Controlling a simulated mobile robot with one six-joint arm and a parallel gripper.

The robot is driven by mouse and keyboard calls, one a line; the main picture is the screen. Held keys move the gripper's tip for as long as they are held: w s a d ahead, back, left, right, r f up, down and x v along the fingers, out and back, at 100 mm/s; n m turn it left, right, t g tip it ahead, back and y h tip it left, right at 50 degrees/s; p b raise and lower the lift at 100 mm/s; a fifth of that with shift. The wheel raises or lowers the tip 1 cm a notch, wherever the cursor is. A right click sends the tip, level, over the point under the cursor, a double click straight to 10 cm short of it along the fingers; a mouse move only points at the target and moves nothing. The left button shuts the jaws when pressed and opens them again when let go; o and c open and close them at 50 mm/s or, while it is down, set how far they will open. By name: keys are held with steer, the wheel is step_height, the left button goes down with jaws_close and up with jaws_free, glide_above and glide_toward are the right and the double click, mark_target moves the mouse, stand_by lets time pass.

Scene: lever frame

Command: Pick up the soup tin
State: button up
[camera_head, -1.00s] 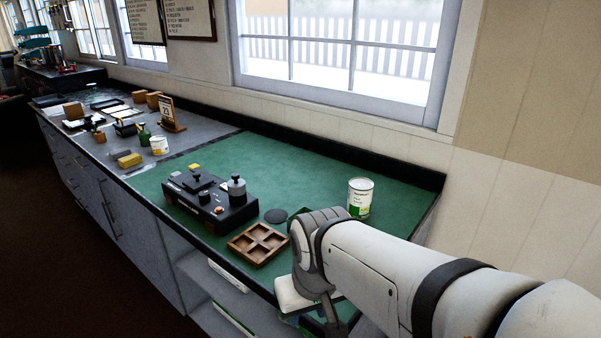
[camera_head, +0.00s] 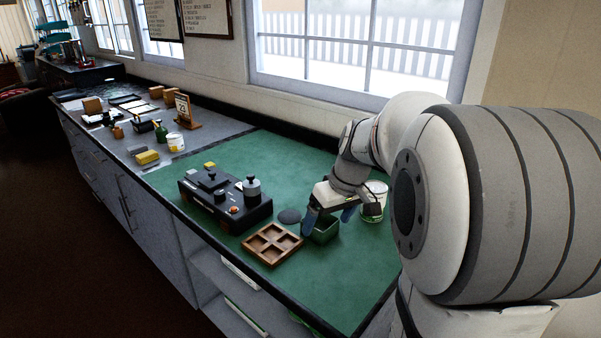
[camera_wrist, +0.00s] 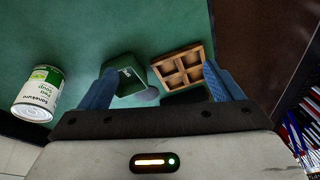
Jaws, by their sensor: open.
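The soup tin (camera_wrist: 38,95) is white and green with a printed label. In the wrist view it lies at the left, outside the jaws, beyond the left finger. In the head view the tin (camera_head: 376,198) stands on the green mat (camera_head: 345,281), partly hidden behind my wrist. My gripper (camera_head: 330,216) is open with two blue fingers and is above the mat, to the left of the tin. In the wrist view the gripper (camera_wrist: 160,90) shows nothing gripped between its fingers.
A small green box (camera_head: 325,233) sits below my gripper. A wooden four-compartment tray (camera_head: 257,246) is left of it, near the front edge. A dark disc (camera_head: 289,215) and a black device with knobs (camera_head: 218,205) are further left. The wall and window stand behind.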

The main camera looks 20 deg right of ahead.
steer(key=shift+o, duration=0.5)
steer(key=w+d+n+t+y+p, duration=0.1)
steer(key=w+d, duration=0.8)
steer(key=d, duration=0.3)
steer(key=shift+w+f+n, duration=0.2)
steer(key=shift+f+n, duration=0.1)
steer(key=n+t+p, duration=0.1)
steer(key=n+t, duration=0.1)
glide_toward(372, 193)
steer(key=w+d+f, duration=0.2)
steer(key=w+f, duration=0.2)
steer(key=f, duration=0.1)
steer(key=shift+w+d+f+y, duration=0.25)
steer(key=shift+d+f+y, duration=0.1)
steer(key=shift+f, duration=0.2)
steer(key=p+x, duration=0.1)
steer(key=x, duration=0.2)
steer(key=a+p+x, duration=0.1)
steer(key=x, duration=0.2)
steer(key=shift+w, duration=0.3)
steer(key=shift+c, duration=0.4)
steer(key=c, duration=1.3)
